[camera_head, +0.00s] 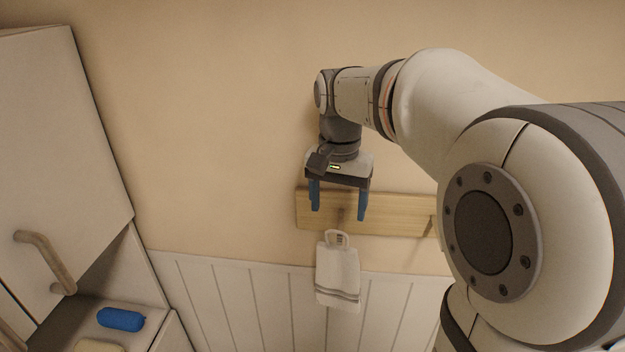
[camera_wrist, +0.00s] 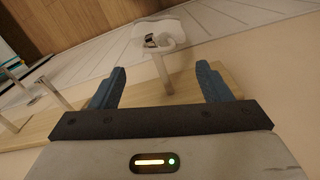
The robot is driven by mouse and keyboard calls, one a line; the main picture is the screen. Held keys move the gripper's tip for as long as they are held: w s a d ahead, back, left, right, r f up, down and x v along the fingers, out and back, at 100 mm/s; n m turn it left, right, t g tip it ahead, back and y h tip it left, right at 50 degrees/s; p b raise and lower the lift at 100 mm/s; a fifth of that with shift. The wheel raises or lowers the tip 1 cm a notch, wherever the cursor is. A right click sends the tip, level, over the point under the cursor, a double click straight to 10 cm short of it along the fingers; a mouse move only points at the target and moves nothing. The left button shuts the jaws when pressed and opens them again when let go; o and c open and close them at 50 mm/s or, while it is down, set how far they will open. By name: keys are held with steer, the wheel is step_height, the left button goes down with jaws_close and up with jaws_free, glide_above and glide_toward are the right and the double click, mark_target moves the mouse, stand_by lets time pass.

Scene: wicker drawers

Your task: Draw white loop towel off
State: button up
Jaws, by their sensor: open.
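A white towel (camera_head: 338,274) with grey stripes near its lower end hangs by its loop (camera_head: 338,238) below a wooden peg rail (camera_head: 385,213) on the wall. In the wrist view the towel (camera_wrist: 168,33) shows beyond a pale peg (camera_wrist: 163,70), with the loop by the peg's far end. My gripper (camera_head: 339,216) points down in front of the rail, above the towel. Its blue fingers are apart and nothing is between them. In the wrist view the peg lies between and beyond the fingertips (camera_wrist: 162,75). I cannot tell how far the fingers are from the loop.
Another peg (camera_head: 432,228) is on the rail to the right, partly behind my arm. A cabinet (camera_head: 60,150) with a wooden handle (camera_head: 42,255) stands at the left. A blue object (camera_head: 121,319) lies on a surface below it. White panelling (camera_head: 240,305) covers the lower wall.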

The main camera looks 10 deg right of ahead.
mark_target(337, 230)
step_height(337, 230, down, 8)
steer(key=shift+d+r+p, duration=0.1)
steer(key=shift+r+p, duration=0.1)
steer(key=shift+p, duration=0.25)
